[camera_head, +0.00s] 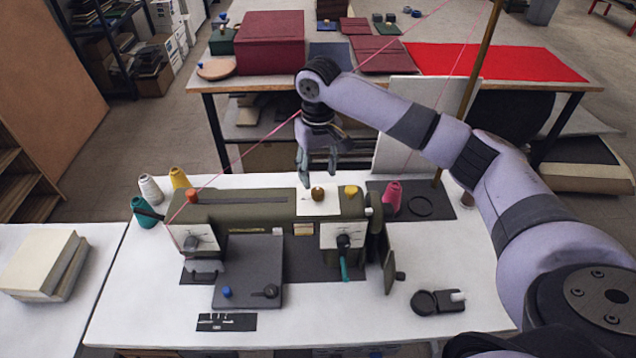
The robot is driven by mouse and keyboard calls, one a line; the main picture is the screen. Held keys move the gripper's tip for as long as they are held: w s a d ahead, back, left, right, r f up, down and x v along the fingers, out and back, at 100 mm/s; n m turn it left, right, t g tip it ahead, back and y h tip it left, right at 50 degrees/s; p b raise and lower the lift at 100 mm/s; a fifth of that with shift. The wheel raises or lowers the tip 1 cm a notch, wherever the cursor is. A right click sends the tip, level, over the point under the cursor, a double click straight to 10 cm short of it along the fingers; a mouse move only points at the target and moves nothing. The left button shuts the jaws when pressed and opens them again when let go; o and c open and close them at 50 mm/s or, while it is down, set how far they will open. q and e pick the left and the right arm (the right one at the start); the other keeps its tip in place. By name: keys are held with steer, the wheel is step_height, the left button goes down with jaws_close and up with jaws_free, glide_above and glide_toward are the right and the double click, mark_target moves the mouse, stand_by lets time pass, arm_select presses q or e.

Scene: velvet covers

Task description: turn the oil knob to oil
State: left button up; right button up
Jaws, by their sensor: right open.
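An olive-green sewing machine (250,205) stands on the white table. On top of it, towards the right, is a white plate (306,208) with a small round brown knob (318,194), which seems to be the oil knob. Any marking on the plate is too small to read. My right gripper (318,178) points down just above and behind the knob, its fingers open and apart. No contact with the knob is clear. My left gripper is not in view.
A yellow knob (351,191) sits right of the plate, an orange-red one (193,196) at the machine's left end. Thread cones stand at the left, and a pink cone (392,196) at the right. A pink thread crosses near my arm. The front table strip is mostly clear.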

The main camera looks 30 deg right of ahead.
mark_target(318, 190)
step_height(318, 190, down, 4)
steer(key=shift+s+a+f+p, duration=0.1)
steer(key=shift+f+p, duration=0.05)
steer(key=shift+p, duration=0.35)
steer(key=shift+f, duration=0.8)
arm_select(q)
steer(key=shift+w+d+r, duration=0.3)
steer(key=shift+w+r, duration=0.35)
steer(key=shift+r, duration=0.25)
arm_select(e)
jaws_close()
